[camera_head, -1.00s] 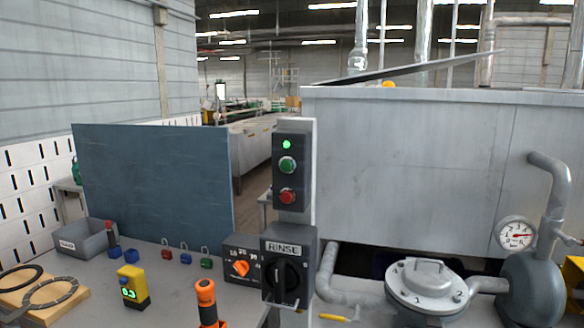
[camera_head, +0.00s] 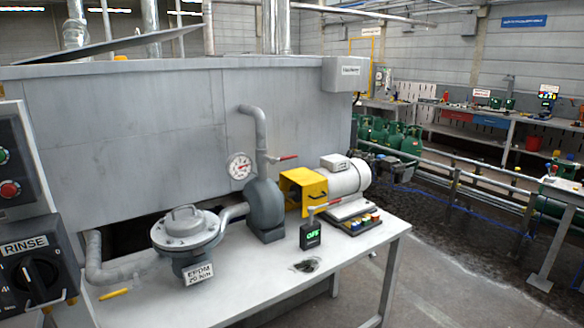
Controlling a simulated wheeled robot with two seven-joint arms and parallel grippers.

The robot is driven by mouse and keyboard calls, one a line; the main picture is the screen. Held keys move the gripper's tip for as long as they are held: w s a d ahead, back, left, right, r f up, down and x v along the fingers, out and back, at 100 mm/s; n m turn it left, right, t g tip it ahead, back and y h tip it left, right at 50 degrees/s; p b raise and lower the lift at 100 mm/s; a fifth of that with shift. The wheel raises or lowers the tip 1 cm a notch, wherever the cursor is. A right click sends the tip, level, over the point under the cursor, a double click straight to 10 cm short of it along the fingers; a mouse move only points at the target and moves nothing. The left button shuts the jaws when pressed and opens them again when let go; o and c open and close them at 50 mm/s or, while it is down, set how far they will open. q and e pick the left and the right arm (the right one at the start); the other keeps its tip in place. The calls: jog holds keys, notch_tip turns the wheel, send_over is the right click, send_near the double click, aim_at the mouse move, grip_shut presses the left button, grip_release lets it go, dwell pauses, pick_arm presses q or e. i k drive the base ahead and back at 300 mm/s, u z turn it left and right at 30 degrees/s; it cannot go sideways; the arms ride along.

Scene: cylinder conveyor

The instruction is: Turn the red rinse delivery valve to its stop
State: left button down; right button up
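The red valve handle (camera_head: 284,158) sticks out to the right from the vertical grey delivery pipe (camera_head: 259,135), above the round grey pump body (camera_head: 266,205). It lies about level, tilted slightly up at its right end. A round pressure gauge (camera_head: 239,167) sits just left of the pipe. Neither of my grippers shows in the head view, so nothing is seen touching the handle.
The pump stands on a grey bench (camera_head: 250,285) with a filter housing (camera_head: 186,230), a yellow guard (camera_head: 302,190), a white motor (camera_head: 345,176) and a black meter reading OFF (camera_head: 310,235). The RINSE switch box (camera_head: 35,275) stands at the left. The bench front is mostly clear.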

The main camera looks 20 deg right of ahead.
aim_at(273, 162)
jog(key=z, duration=0.85)
jog(key=i, duration=0.9)
jog(key=u, duration=0.3)
